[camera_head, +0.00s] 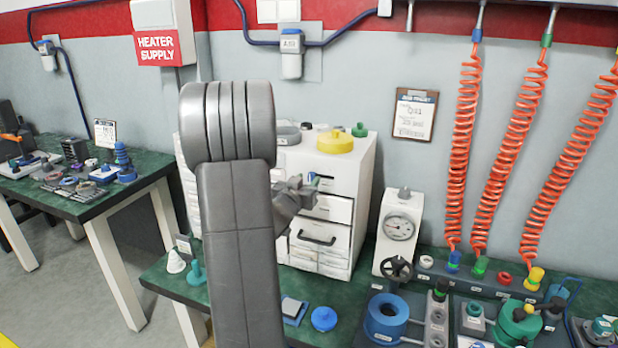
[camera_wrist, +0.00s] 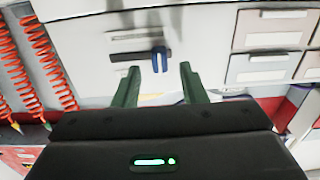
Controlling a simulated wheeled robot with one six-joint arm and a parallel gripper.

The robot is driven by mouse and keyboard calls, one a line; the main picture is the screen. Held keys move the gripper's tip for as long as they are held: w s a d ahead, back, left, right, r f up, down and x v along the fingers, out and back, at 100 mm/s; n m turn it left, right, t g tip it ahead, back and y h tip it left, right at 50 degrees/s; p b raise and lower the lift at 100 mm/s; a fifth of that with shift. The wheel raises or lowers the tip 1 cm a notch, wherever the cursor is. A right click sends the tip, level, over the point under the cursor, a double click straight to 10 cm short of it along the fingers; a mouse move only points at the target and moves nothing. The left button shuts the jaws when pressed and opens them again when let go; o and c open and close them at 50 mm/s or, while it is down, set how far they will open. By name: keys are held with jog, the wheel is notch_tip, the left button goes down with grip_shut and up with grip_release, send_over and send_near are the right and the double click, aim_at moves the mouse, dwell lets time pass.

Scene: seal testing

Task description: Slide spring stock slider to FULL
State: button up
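The slider's blue knob (camera_wrist: 160,60) sits on a dark slot (camera_wrist: 128,57) in the white cabinet front. In the wrist view the knob is near the right end of the visible slot. My gripper (camera_wrist: 158,72) is open, with its two green fingers apart on either side of the knob's near end. I cannot tell whether either finger touches it. In the head view my gripper (camera_head: 303,187) is at the upper front of the white cabinet (camera_head: 362,185), partly hidden by my arm. The slot's markings are too blurred to read.
A yellow round part (camera_head: 335,142) lies on the cabinet top. A gauge unit (camera_head: 398,228) stands to its right, with orange coiled hoses (camera_head: 465,150) beyond. Small parts lie on the green bench below.

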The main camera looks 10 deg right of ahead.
aim_at(331, 175)
jog(key=shift+x, duration=1.15)
grip_shut()
jog(key=s+d+b, duration=0.1)
jog(key=d, duration=0.1)
jog(key=s+d+b, duration=0.1)
jog(key=s+d, duration=0.1)
jog(key=shift+d+b, duration=0.15)
jog(key=shift+b, duration=0.15)
grip_release()
jog(key=shift+s+d, duration=0.1)
jog(key=shift+d, duration=0.05)
